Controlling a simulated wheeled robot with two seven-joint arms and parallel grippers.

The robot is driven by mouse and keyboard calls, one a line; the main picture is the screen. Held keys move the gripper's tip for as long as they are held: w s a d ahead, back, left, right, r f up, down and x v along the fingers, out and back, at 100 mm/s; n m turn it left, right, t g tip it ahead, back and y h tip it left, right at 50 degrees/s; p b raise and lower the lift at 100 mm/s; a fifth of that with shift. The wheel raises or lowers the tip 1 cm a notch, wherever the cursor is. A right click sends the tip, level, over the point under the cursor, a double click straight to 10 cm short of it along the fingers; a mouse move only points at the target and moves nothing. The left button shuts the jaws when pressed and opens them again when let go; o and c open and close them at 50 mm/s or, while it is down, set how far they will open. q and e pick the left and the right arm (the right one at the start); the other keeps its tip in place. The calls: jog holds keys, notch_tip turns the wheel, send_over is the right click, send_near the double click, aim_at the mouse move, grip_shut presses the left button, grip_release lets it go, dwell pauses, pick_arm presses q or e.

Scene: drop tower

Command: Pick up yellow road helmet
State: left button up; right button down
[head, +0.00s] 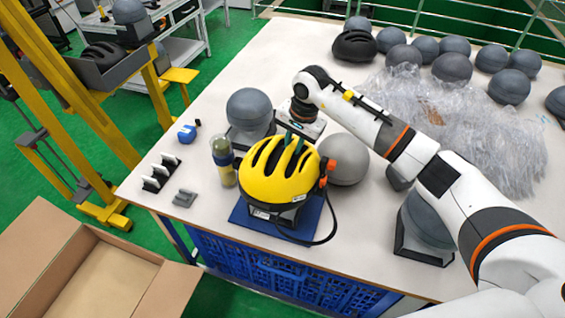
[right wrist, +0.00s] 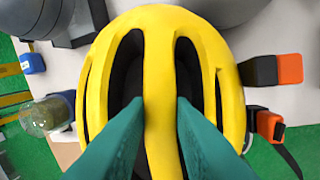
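The yellow road helmet (head: 278,170) has long dark vents and sits on a dark base on a blue mat (head: 252,216) near the table's front edge. My right gripper (head: 295,139) is over the helmet's top, pointing down. In the right wrist view, the helmet (right wrist: 160,50) fills the middle. The two teal fingers (right wrist: 160,105) stand apart on either side of its central rib, with tips at the dark vents. Whether they touch the rib is hard to tell. My left gripper is not in view.
A grey ball on a stand (head: 249,108) is behind the helmet, and a larger grey ball (head: 343,159) is to its right. A bottle (head: 223,160) stands close left. Crumpled clear plastic (head: 440,115) and several dark balls fill the back right. An open cardboard box (head: 45,245) is lower left.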

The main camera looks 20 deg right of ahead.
jog(key=shift+r, duration=0.15)
jog(key=shift+w+r, duration=0.1)
jog(key=shift+r, duration=0.25)
notch_tip(320, 180, up, 9)
jog(key=b, duration=0.3)
